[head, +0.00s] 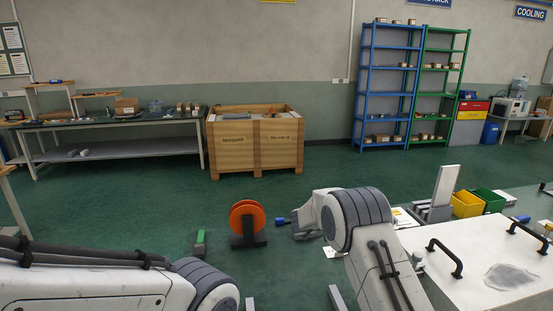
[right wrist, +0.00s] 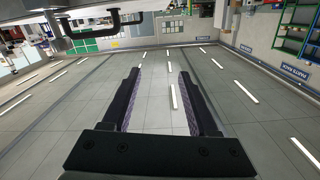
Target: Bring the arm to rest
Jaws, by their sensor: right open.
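My right arm (head: 375,250) rises from the bottom middle of the head view and bends at a grey ribbed joint. Its gripper cannot be made out clearly there. In the right wrist view my right gripper (right wrist: 160,73) has its two dark fingers apart, with nothing between them. Behind the fingers is a grey panelled surface with white strips, seemingly the ceiling seen upside down. My left arm (head: 90,285) lies across the bottom left of the head view, and its gripper is out of the picture.
A white surface with black handles (head: 490,270) is close at the right, near yellow (head: 467,204) and green bins (head: 489,199). An orange reel (head: 247,218) stands on the floor left of my right arm. A wooden crate (head: 254,146) and shelves (head: 388,85) stand farther back. Green floor lies between.

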